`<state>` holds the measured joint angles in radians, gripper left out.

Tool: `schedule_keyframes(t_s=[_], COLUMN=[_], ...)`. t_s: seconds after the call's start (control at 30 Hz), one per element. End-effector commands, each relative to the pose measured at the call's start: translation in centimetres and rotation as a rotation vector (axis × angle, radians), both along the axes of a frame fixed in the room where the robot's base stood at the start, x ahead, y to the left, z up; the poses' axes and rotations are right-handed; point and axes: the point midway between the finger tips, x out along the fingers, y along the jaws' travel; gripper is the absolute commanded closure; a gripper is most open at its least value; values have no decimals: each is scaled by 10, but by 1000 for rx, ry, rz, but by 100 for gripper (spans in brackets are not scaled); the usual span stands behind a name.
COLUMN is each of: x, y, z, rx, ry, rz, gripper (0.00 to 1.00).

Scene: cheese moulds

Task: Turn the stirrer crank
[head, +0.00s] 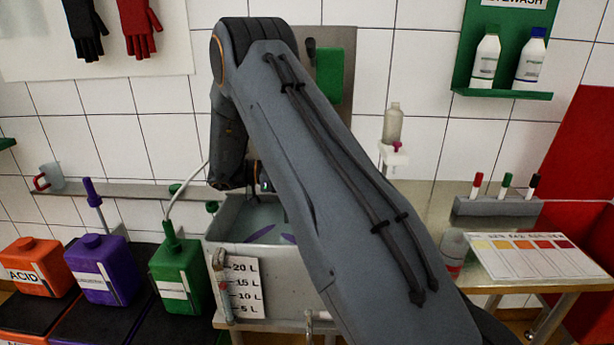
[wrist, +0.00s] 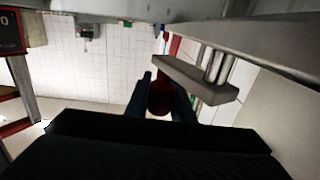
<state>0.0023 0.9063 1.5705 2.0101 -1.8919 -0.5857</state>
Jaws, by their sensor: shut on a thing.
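In the wrist view, my gripper (wrist: 162,92) has its two dark fingers on either side of a dark red handle (wrist: 161,100) and is shut on it. The handle sits at one end of the grey crank arm (wrist: 196,80). Metal rods (wrist: 216,64) join the arm's other end. In the head view, the crank and my fingertips are hidden behind my own arm. The steel vat (head: 285,263) is below my wrist, with liquid and purple shapes inside.
A level scale (head: 246,297) hangs on the vat's front. Orange (head: 36,268), purple (head: 101,271) and green (head: 182,277) canisters stand to the left. A colour chart (head: 535,256) lies on the right-hand table. A bottle (head: 393,123) stands behind.

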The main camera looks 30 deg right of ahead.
Motion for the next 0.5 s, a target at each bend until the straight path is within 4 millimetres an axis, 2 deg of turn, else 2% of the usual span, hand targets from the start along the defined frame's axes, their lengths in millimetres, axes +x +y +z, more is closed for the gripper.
schedule_keyframes(t_s=[0.5], x=[-3], y=[-2], z=[2], rx=[-3], ry=[-2], rz=[-35], gripper=[100])
